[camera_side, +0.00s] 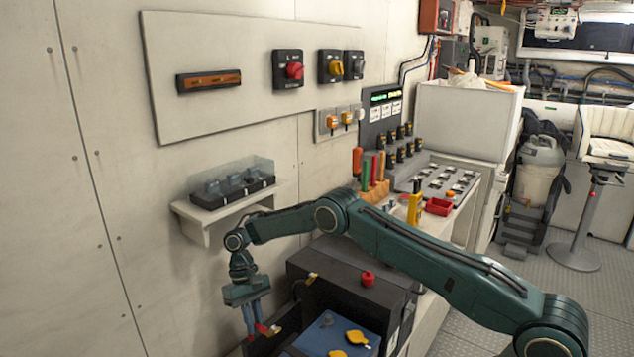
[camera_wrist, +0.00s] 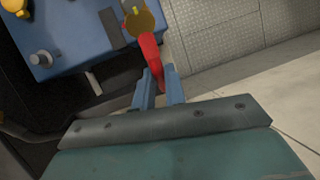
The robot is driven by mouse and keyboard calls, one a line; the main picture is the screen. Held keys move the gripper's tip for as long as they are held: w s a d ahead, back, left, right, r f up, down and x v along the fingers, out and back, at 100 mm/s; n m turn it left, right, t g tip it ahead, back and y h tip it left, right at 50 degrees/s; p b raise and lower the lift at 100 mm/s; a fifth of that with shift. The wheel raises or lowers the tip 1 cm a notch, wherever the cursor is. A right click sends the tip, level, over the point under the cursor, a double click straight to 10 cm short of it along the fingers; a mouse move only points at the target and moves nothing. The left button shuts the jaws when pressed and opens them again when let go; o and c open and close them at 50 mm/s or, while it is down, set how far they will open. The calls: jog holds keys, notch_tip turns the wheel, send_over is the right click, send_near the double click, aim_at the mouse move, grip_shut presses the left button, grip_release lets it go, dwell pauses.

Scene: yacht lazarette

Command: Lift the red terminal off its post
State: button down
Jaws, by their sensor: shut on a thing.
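My gripper (camera_side: 255,333) is shut on the red terminal (camera_side: 268,329), low at the left of the blue battery (camera_side: 313,335) in the side view. The wrist view shows the same terminal (camera_wrist: 152,55) as a curved red piece between the tips of my gripper (camera_wrist: 160,88). Its far end overlaps a yellow round part (camera_wrist: 140,22) there; I cannot tell whether they touch. The blue battery top (camera_wrist: 85,40) fills the upper left of the wrist view. A grey post (camera_wrist: 41,57) stands on it with nothing on top. The terminal appears clear of this post.
Two yellow parts (camera_side: 357,337) lie on the battery top. A black box (camera_side: 345,275) with a red knob (camera_side: 367,279) stands behind it. A wall shelf (camera_side: 215,220) is close above my wrist. Floor (camera_wrist: 235,50) shows at the right of the wrist view.

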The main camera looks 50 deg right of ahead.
jog(key=shift+a, duration=0.2)
jog(key=c, duration=1.5)
grip_release()
jog(key=shift+o, duration=0.2)
jog(key=shift+d, duration=0.1)
jog(key=shift+s+t, duration=0.2)
jog(key=shift+t, duration=0.2)
jog(key=shift+s, duration=0.1)
